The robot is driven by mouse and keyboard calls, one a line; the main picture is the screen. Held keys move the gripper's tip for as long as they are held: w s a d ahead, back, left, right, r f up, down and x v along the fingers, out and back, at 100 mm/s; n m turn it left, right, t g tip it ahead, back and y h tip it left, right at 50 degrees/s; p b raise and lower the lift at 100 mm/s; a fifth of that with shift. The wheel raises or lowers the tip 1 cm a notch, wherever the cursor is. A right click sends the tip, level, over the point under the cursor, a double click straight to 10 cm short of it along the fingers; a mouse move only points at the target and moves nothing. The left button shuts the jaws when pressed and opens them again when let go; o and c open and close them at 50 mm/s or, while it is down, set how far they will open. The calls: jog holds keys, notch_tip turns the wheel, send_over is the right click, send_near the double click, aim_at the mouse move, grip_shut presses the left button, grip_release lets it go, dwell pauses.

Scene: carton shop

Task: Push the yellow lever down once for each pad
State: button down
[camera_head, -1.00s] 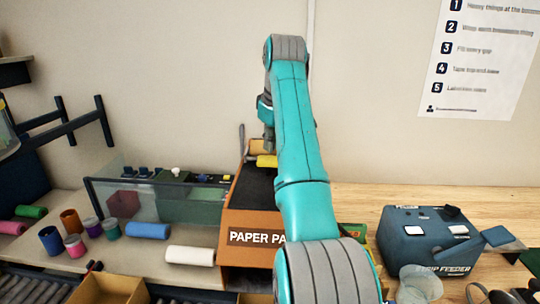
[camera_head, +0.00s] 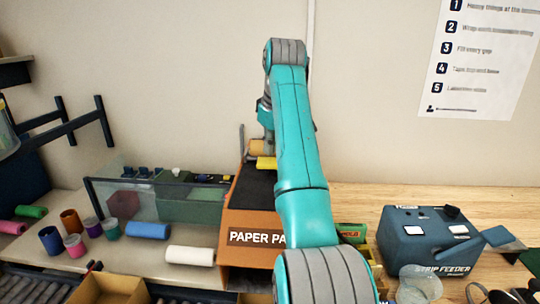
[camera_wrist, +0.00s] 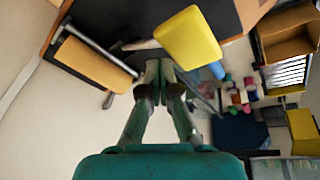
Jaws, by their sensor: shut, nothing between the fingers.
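The yellow lever (camera_head: 266,163) sits at the back of the orange-brown paper pad machine (camera_head: 228,212), beside my arm. In the wrist view its yellow block (camera_wrist: 190,38) is large, with a pale rod running left from it. My gripper (camera_wrist: 160,72) is shut and empty, its fingertips just below the block's lower left edge in that picture. I cannot tell whether they touch it. In the head view my arm hides part of the machine and its label, and the fingertips are hard to make out.
An orange roll (camera_wrist: 97,65) lies left of the fingertips in the wrist view. A blue strip feeder (camera_head: 430,240) stands on the right of the wooden bench. Glass panels (camera_head: 155,205) and several coloured rolls are left of the machine.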

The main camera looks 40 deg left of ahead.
aim_at(269, 162)
jog(key=shift+s+d+f, duration=0.15)
jog(key=shift+s+f, duration=0.15)
jog(key=shift+f, duration=0.35)
jog(key=shift+s+d+f, duration=0.2)
jog(key=shift+s+f, duration=0.1)
jog(key=shift+f, duration=0.3)
jog(key=shift+s+d+f, duration=0.15)
jog(key=shift+s+f, duration=0.15)
jog(key=shift+f, duration=0.35)
dwell(2.8)
jog(key=shift+w+a+r, duration=0.25)
jog(key=shift+w+r, duration=0.15)
jog(key=shift+r, duration=0.45)
jog(key=shift+w+a+r, duration=0.2)
jog(key=shift+w+r, duration=0.2)
jog(key=shift+r, duration=0.5)
jog(key=shift+w+a+r, duration=0.25)
jog(key=shift+w+r, duration=0.15)
jog(key=shift+r, duration=0.45)
jog(key=shift+w+a+r, duration=0.2)
jog(key=shift+w+r, duration=0.15)
jog(key=shift+r, duration=0.4)
jog(key=shift+w+a+r, duration=0.2)
jog(key=shift+w+r, duration=0.1)
jog(key=shift+r, duration=0.4)
jog(key=shift+w+a+r, duration=0.2)
jog(key=shift+w+r, duration=0.15)
jog(key=shift+r, duration=0.4)
